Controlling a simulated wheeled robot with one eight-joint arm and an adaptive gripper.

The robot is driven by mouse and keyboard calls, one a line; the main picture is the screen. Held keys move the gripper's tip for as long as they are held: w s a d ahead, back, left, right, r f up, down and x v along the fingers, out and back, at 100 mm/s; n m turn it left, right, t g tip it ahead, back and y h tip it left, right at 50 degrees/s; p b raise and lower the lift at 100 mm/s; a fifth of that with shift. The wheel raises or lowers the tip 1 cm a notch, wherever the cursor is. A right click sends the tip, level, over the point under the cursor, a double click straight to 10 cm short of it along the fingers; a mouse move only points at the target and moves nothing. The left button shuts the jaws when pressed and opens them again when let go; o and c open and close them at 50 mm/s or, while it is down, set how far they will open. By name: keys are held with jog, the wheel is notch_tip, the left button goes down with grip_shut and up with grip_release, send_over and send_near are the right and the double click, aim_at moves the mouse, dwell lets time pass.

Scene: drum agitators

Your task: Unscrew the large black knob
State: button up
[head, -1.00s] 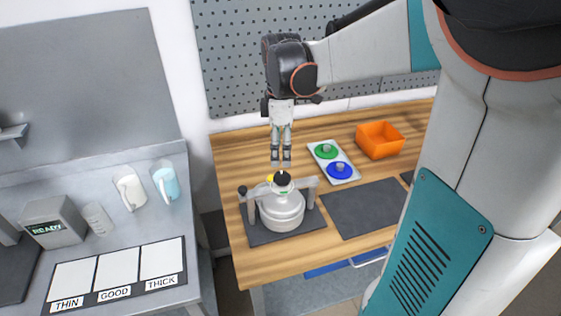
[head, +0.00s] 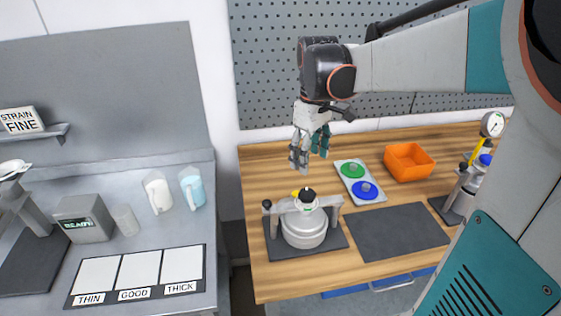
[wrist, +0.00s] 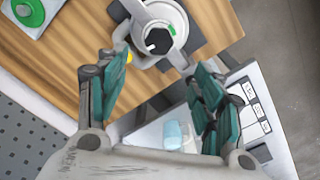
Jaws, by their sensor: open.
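A small black knob (head: 267,204) tops the clamp's left post.
A tray (head: 375,193) with a green disc (head: 352,170) and a blue disc (head: 364,190) lies right of the pot. A gauge (head: 492,124) stands far right. A dark mat (head: 398,232) is bare.

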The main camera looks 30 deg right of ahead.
aim_at(307, 193)
notch_tip(307, 193, down, 12)
jog(key=m+b, duration=0.1)
jog(key=m, duration=1.4)
jog(key=shift+f+b, duration=0.15)
jog(key=shift+b, duration=0.2)
jog(key=shift+s, duration=0.1)
jog(key=c, duration=1.1)
